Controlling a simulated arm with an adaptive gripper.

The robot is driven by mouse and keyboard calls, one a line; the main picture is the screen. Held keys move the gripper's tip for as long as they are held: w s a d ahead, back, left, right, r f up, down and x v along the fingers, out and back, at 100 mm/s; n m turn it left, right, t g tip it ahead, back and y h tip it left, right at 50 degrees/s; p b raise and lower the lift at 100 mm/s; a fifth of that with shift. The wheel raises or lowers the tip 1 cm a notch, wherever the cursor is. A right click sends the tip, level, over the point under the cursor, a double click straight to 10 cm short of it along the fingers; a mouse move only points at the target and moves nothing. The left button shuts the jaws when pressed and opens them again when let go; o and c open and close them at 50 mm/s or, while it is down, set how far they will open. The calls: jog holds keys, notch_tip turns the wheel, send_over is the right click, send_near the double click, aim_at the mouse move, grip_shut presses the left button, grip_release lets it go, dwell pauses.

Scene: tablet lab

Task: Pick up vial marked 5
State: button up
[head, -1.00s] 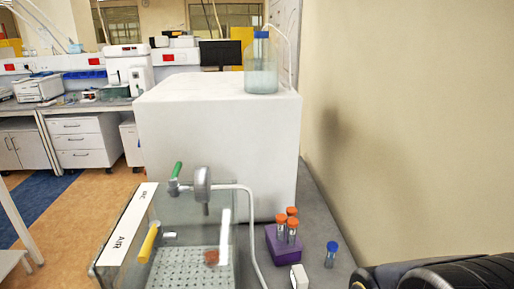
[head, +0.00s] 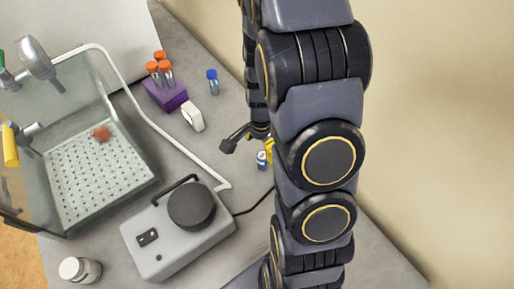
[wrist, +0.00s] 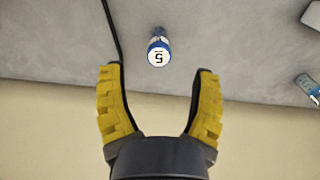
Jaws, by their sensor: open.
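The vial marked 5 (wrist: 158,48) stands on the grey bench in the wrist view. It has a white top with a dark 5 and a blue band. My gripper (wrist: 155,70) is open and empty, and the vial lies just beyond the fingertips, about midway between them. In the head view the vial (head: 262,160) is small and sits beside my gripper (head: 245,140), which my arm partly hides.
A purple rack (head: 165,94) holds orange-capped tubes, with a blue-capped vial (head: 213,82) and a white block (head: 193,116) nearby. A grey device (head: 178,240) with a black knob and a cable stands left of the vial. A white jar (head: 80,269) is at lower left.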

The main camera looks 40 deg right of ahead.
aim_at(262, 155)
jog(key=shift+d+f, duration=0.2)
jog(key=shift+f, duration=1.85)
jog(key=shift+d+f, duration=0.15)
jog(key=shift+f, duration=1.9)
grip_shut()
